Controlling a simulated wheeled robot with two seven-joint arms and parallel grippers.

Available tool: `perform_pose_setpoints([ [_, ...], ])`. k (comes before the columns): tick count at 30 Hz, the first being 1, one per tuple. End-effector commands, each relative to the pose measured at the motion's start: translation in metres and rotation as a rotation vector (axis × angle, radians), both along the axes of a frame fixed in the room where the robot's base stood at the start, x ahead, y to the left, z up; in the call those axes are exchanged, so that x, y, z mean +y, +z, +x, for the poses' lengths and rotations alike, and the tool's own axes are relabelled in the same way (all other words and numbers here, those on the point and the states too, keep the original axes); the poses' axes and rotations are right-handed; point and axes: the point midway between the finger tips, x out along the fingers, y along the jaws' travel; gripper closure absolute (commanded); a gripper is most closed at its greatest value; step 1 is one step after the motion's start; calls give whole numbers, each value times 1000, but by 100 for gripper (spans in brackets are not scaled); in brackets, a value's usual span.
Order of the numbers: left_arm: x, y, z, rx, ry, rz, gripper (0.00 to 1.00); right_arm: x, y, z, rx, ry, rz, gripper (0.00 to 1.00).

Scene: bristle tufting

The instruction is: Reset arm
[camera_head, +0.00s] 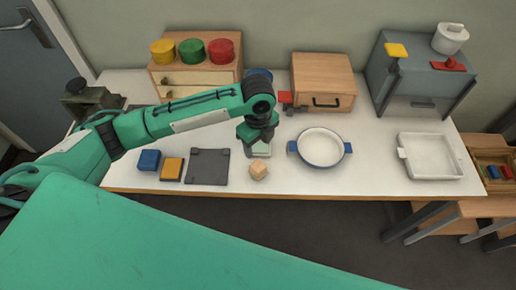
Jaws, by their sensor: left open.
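My left arm reaches in from the left across the white table (382,158). Its gripper (259,154) points down over the table's middle and is open; its fingers are small and partly hidden by the wrist. A light wooden block (258,170) lies on the table just in front of the gripper, near the table's front edge. I cannot tell whether the fingers touch it. My right gripper is not in view.
A white pan with blue handles (320,148) stands right of the gripper; a dark plate (208,167) and blue block (149,160) lie left. A wooden box (323,80) stands behind. A white tray (430,158) is at right, with clear table between pan and tray.

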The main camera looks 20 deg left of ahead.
Motion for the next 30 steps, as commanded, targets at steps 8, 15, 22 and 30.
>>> perform_pose_setpoints([
  [8,0,0,0,0,0,0,44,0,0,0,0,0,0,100],
  [15,-1,-1,-1,0,1,-2,44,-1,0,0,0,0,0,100],
  [22,-28,-14,-25,-18,89,-84,44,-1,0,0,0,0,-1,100],
  [30,-62,-28,-67,-49,385,-259,44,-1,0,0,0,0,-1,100],
])
